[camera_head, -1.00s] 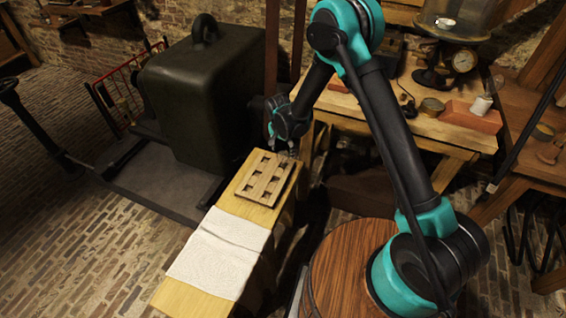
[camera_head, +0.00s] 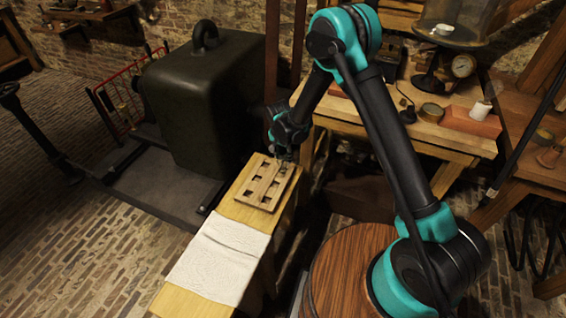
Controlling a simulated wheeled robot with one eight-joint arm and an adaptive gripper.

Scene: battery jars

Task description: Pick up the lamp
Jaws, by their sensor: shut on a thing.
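My gripper (camera_head: 284,158) points down at the far right part of a flat wooden rack (camera_head: 264,190) with square holes. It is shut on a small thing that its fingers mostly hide. I take this to be the lamp, but its shape is too small and dark to make out. I cannot tell whether it still touches the rack. The rack lies on the far end of a narrow yellow wooden bench (camera_head: 183,302).
A white cloth (camera_head: 220,262) covers the bench's middle. A large dark green tank (camera_head: 210,105) stands close to the left. A round wooden barrel top (camera_head: 345,265) is at front right. The workbench (camera_head: 440,140) behind my arm holds a gauge (camera_head: 462,66) and a white candle-like piece (camera_head: 480,110).

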